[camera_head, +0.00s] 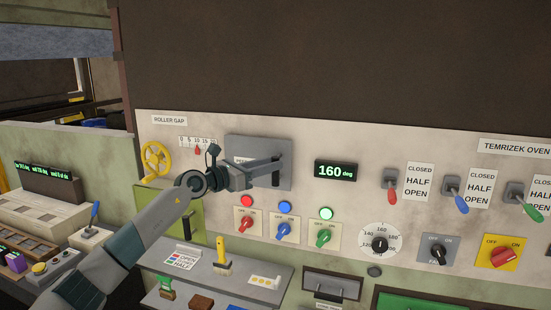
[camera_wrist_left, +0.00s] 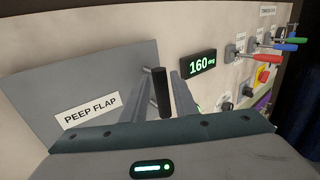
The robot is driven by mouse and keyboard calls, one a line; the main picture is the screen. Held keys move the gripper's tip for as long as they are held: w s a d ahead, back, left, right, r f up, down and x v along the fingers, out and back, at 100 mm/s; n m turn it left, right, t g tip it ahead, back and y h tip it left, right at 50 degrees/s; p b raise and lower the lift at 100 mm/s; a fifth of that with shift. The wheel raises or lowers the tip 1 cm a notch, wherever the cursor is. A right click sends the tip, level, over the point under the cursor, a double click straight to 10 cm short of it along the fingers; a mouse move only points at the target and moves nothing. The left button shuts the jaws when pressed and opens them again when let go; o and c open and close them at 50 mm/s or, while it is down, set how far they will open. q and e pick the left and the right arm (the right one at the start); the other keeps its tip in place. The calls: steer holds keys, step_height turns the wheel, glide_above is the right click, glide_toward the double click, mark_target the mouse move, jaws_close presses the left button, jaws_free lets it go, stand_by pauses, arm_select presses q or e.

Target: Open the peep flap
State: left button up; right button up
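The peep flap (camera_head: 258,148) is a grey rectangular plate on the pale oven panel. It looks flat against the panel. In the left wrist view the flap (camera_wrist_left: 75,70) fills the left side, with its white PEEP FLAP label (camera_wrist_left: 88,108). A dark upright bar handle (camera_wrist_left: 161,92) stands near the flap's right edge. My left gripper (camera_head: 279,165) is in front of the flap, mostly covering the label in the head view. In the wrist view its two fingers (camera_wrist_left: 162,74) are apart, with the handle between them; contact is not clear. My right gripper is not in view.
A 160 deg display (camera_head: 336,171) is right of the flap. Red, blue and green knobs (camera_head: 283,230) sit below, and levers (camera_head: 390,185) farther right. A yellow handwheel (camera_head: 156,160) is at left.

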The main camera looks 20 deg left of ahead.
arm_select(q)
steer(key=shift+x, duration=1.4)
jaws_close()
steer(key=shift+s+f, duration=0.1)
